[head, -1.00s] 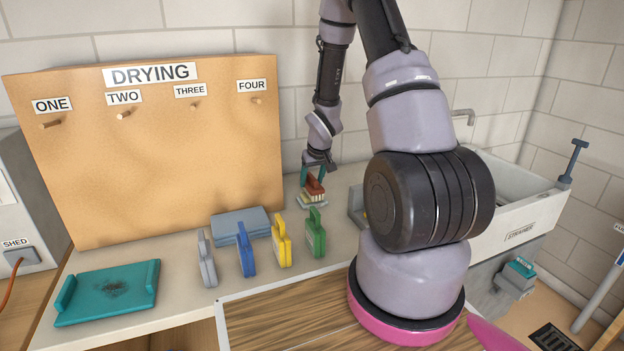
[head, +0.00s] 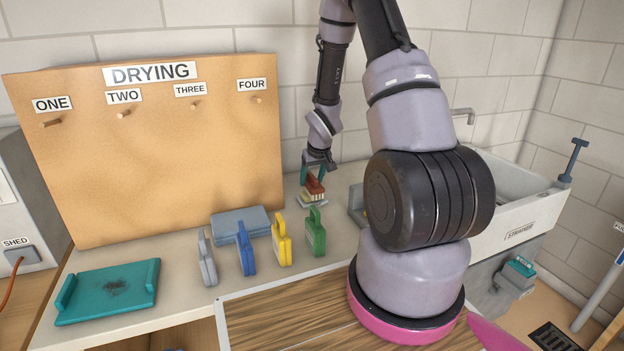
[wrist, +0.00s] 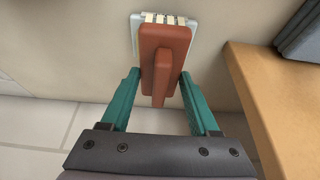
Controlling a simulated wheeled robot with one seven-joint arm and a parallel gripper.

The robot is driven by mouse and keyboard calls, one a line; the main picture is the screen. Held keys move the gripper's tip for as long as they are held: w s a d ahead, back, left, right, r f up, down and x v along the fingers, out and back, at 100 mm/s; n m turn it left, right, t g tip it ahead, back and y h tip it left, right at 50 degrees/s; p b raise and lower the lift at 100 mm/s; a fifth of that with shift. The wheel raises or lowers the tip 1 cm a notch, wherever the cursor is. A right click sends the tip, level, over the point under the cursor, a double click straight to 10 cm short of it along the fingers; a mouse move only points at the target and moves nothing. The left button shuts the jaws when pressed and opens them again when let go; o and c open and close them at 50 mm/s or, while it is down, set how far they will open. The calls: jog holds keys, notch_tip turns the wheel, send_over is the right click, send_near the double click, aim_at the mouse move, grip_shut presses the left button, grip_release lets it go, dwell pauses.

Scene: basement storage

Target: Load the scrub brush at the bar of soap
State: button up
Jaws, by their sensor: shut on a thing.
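The scrub brush (head: 315,187) has a red-brown back and handle with cream bristles. My gripper (head: 313,172) is shut on it, and its teal fingers straddle the handle in the wrist view (wrist: 160,76). The brush is bristles down over a pale slab (head: 313,204) on the counter, which looks like the bar of soap. The slab's pale edge (wrist: 135,36) shows beside the brush in the wrist view. The brush hides most of the slab, and I cannot tell whether the bristles touch it.
Green (head: 315,232), yellow (head: 281,242), blue (head: 245,249) and grey (head: 207,259) handled blocks stand in front of a folded blue-grey cloth (head: 238,223). A teal tray (head: 110,290) lies at left below the pegged drying board (head: 160,190). The sink (head: 515,225) is at right.

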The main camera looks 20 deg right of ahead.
jog(key=shift+r, duration=3.5)
